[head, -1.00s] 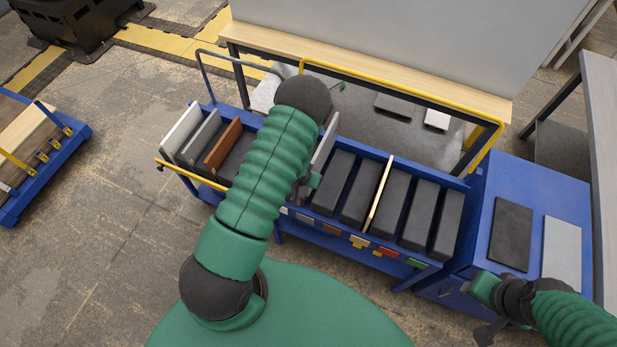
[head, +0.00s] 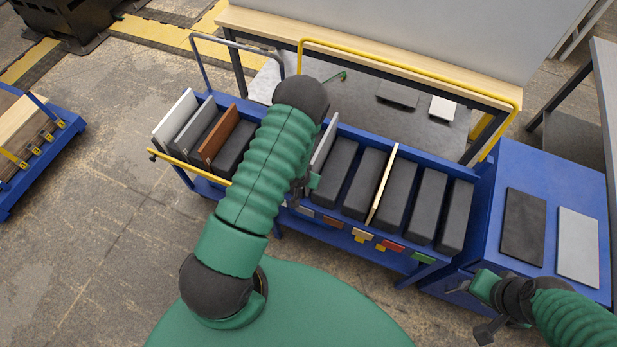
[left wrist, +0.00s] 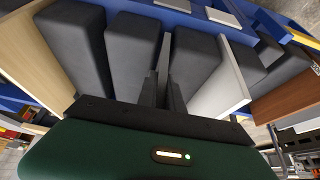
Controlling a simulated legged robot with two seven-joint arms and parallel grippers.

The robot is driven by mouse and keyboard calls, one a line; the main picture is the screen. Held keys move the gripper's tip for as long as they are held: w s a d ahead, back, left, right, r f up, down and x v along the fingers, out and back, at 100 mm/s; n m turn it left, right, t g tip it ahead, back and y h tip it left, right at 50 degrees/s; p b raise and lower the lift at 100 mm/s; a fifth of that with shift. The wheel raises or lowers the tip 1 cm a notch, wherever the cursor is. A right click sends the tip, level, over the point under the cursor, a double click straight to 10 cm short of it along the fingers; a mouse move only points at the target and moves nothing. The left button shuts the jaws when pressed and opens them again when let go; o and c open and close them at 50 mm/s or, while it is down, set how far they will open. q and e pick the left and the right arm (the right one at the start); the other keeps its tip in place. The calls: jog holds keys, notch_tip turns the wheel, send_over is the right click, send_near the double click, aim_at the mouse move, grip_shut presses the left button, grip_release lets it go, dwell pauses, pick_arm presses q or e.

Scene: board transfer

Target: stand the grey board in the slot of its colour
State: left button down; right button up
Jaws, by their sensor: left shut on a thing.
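The grey board (head: 323,145) is a thin upright panel among the dark blocks of the blue rack. It shows edge-on in the left wrist view (left wrist: 163,58), between two dark blocks. My left gripper (left wrist: 163,92) is shut on its near edge. In the head view the left gripper (head: 311,181) is partly hidden by my arm. The board's lower edge is hidden, so I cannot tell whether it rests on the rack floor. My right gripper (head: 470,300) hangs by the blue cabinet, away from the board; its jaws are unclear.
The blue rack (head: 330,238) carries coloured tags along its front. White (head: 174,120), another grey (head: 195,128), brown (head: 219,136) and pale wood (head: 383,184) boards stand in it. A whitish board (left wrist: 222,88) stands near my left gripper. The blue cabinet (head: 500,272) bears two flat panels.

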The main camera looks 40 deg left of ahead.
pick_arm(q)
jog(key=shift+f+b, duration=1.75)
jog(key=shift+f, duration=0.6)
jog(key=shift+s+d, duration=0.15)
jog(key=shift+s, duration=0.05)
jog(key=c, duration=1.5)
grip_release()
jog(key=shift+s+f, duration=0.1)
jog(key=shift+s, duration=0.05)
jog(key=shift+o, duration=0.5)
jog(key=shift+s+r, duration=0.15)
jog(key=shift+r, duration=0.35)
jog(key=v, duration=1.6)
jog(key=shift+b, duration=0.35)
